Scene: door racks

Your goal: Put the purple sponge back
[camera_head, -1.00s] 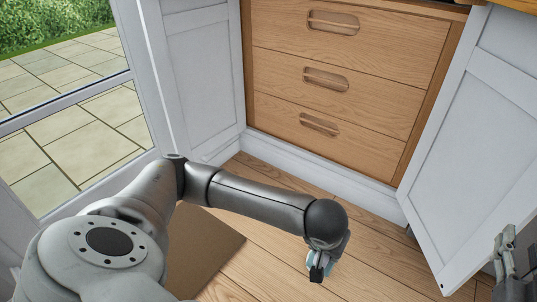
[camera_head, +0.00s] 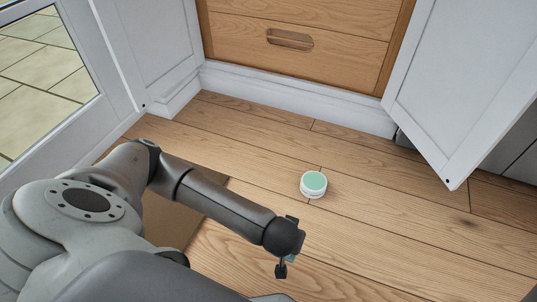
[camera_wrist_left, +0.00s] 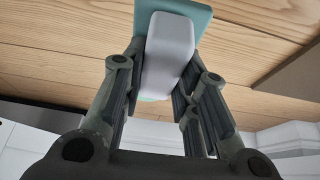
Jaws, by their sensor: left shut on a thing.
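My left gripper (camera_head: 283,262) is low over the wood floor in the head view, seen from above and mostly hidden by its own wrist. In the left wrist view, its fingers are shut on a block (camera_wrist_left: 170,48) with a pale grey-lilac body and a teal layer behind it. I cannot tell for sure whether this block is the purple sponge; no clearly purple thing shows. My right gripper is not in view.
A round white tub with a green top (camera_head: 313,184) stands on the floor, right of and beyond the left gripper. An open white door (camera_head: 465,85) is at right, another (camera_head: 155,45) at left. Wooden drawers (camera_head: 340,35) are behind. A brown mat (camera_head: 180,212) lies under my arm.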

